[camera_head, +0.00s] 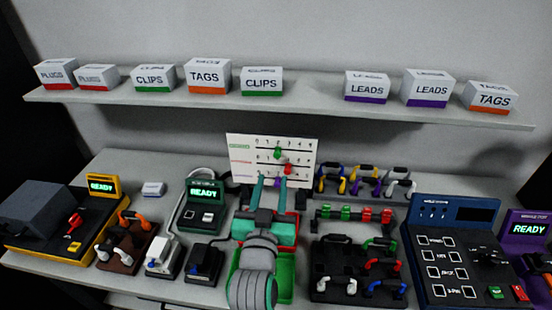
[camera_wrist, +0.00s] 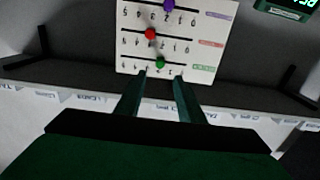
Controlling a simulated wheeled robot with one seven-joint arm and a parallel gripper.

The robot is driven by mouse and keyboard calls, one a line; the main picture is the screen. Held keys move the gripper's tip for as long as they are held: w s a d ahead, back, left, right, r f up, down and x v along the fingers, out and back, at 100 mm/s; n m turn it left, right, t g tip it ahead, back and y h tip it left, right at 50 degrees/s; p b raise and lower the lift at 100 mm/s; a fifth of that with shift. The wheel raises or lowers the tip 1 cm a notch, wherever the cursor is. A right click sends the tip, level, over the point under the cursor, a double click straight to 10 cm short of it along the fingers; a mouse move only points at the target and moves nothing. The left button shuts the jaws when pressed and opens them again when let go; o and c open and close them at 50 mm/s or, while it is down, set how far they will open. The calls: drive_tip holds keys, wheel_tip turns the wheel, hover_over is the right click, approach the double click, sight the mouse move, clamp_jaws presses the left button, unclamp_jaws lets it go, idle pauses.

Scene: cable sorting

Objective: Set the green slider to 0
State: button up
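The white slider board (camera_head: 240,170) stands upright at the back of the table. The green slider (camera_head: 277,153) is on its top track, a little left of the middle, to the right of the 0 end; its exact number is hard to read. In the wrist view the board shows inverted, with the green slider (camera_wrist: 160,64) on the lowest track. The red slider (camera_head: 288,170) and the purple slider (camera_wrist: 169,5) are on the other tracks. My gripper (camera_head: 271,181) is open, its fingertips in front of the board. In the wrist view the green slider lies between and just beyond the fingertips, apparently not gripped.
A READY device (camera_head: 204,203) stands left of the board; coloured cable hooks (camera_head: 365,180) and a connector rack (camera_head: 352,215) stand to the right. A shelf (camera_head: 320,108) with labelled boxes runs above. A control panel (camera_head: 450,255) is at the right.

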sight(277, 157)
drive_tip(key=w, duration=0.3)
drive_tip(key=w+d, duration=0.1)
drive_tip(key=w, duration=0.5)
drive_tip(key=shift+d, duration=0.2)
clamp_jaws()
